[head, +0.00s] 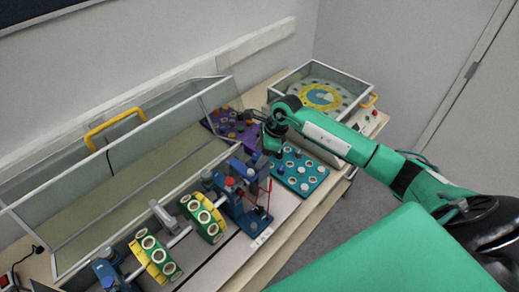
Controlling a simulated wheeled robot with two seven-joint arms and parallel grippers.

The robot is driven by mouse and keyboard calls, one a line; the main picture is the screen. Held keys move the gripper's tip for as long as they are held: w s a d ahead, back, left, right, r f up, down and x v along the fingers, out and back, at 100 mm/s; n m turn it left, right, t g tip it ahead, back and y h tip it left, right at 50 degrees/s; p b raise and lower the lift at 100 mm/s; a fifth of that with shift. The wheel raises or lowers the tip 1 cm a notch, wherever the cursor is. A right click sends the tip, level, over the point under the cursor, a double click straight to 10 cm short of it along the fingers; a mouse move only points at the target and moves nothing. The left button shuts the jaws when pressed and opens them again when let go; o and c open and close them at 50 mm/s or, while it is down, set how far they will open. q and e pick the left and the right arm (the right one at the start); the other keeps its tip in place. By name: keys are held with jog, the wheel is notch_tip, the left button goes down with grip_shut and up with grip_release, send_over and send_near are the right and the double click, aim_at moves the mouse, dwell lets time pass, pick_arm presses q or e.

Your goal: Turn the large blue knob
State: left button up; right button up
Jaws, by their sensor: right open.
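My right gripper (272,148) reaches in from the right on a green arm and points down. It is open, just above the upper left edge of a teal panel (311,184) with several round pale and dark fittings. A small dark blue knob-like piece (280,171) stands on that panel just below the gripper; a gap seems to remain between them, but contact cannot be told for certain. I cannot tell whether this is the large blue knob. My left gripper is not in view.
A purple panel (222,128) lies left of the gripper. A blue stand (236,203) with red parts and a shaft with green-yellow discs (151,256) stand in front. A raised clear cover with a yellow handle (114,129) is at left. A clear-walled box (349,85) holds a yellow dial.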

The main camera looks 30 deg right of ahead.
jog(key=shift+a+f, duration=0.15)
jog(key=shift+f, duration=0.2)
jog(key=c, duration=1)
jog(key=shift+o, duration=0.2)
jog(key=shift+f+m+t+b, duration=0.15)
jog(key=shift+m+t+b, duration=0.25)
jog(key=shift+m+b, duration=0.6)
jog(key=m+h+b, duration=0.1)
jog(key=m+b, duration=0.2)
jog(key=m+t+h+b, duration=0.1)
jog(key=m+b, duration=0.2)
jog(key=shift+a, duration=0.15)
jog(key=shift+s+r+m+t+h+b, duration=0.15)
jog(key=shift+m+h+b, duration=0.25)
jog(key=shift+m+b, duration=0.55)
jog(key=shift+w+r+m+t+h+b, duration=0.1)
jog(key=shift+m+t+h+b, duration=0.25)
jog(key=shift+m+b, duration=0.55)
